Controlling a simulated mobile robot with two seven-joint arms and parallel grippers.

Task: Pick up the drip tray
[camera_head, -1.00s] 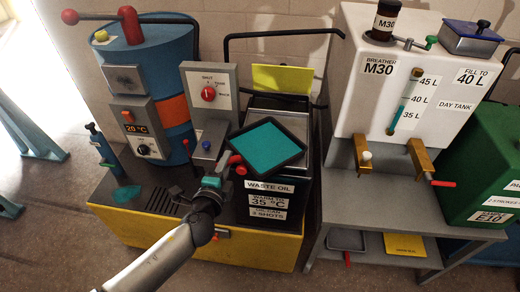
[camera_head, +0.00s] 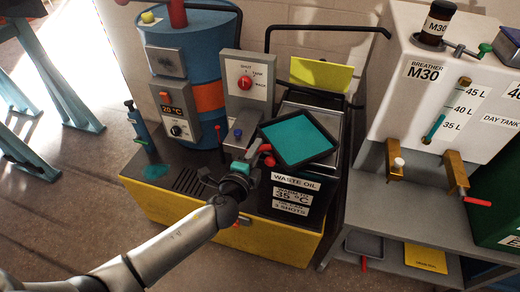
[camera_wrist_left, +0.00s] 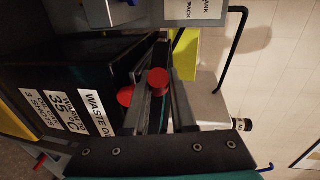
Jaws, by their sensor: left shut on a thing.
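The drip tray (camera_head: 298,140) is a square black-rimmed tray with a teal inside, tilted above the front of the waste oil box in the head view. A red handle (camera_head: 265,150) shows at its left side. My left gripper (camera_head: 250,164) is at that handle and shut on it. In the left wrist view a red knob (camera_wrist_left: 158,82) shows between my grey fingers, and a dark strip beyond it may be the tray edge-on. Whether the tray touches the box is unclear. My right gripper is not in view.
The waste oil box (camera_head: 295,205) stands on a yellow-sided base (camera_head: 160,203) with a blue drum (camera_head: 195,65) and a switch panel (camera_head: 246,84). A white day tank (camera_head: 440,100) on a grey stand (camera_head: 385,205) is at right. A grey tray (camera_head: 363,243) lies on its lower shelf.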

